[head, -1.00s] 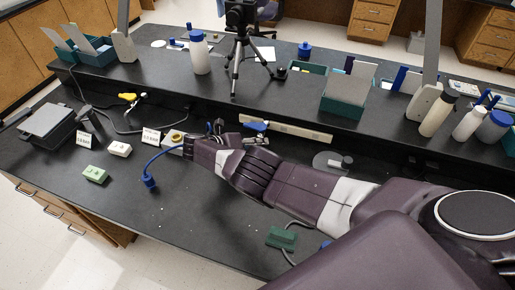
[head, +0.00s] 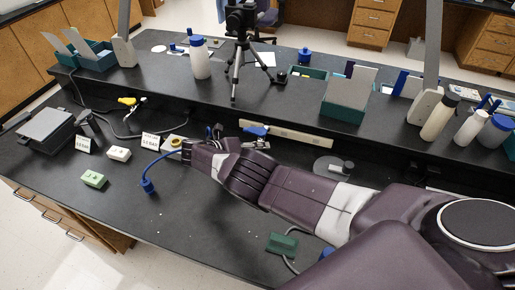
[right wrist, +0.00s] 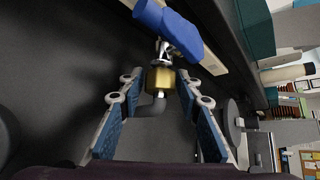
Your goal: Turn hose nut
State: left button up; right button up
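A brass nut (right wrist: 160,79) sits in the middle of the right wrist view, with a dark elbow fitting below it and a metal stem above. A blue valve handle (right wrist: 170,27) is just beyond; it also shows in the head view (head: 255,131) by the back ledge. My right gripper (right wrist: 159,76) has its two fingers on either side of the nut. The fingers are spread, with a small gap visible at least on the left. In the head view my right forearm and wrist largely hide the nut. My left gripper is not in view.
A blue hose (head: 163,160) curves beside my right wrist, its end on the bench. A power strip (head: 290,133) runs along the ledge. Green (head: 95,179) and white (head: 119,154) blocks and a grey-lidded box (head: 46,128) lie left. The front bench is mostly clear.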

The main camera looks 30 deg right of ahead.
jog(key=shift+a, duration=0.15)
jog(key=v, duration=1.1)
jog(key=shift+a+r, duration=0.25)
jog(key=shift+a, duration=0.05)
jog(key=shift+s, duration=0.1)
jog(key=shift+o, duration=0.3)
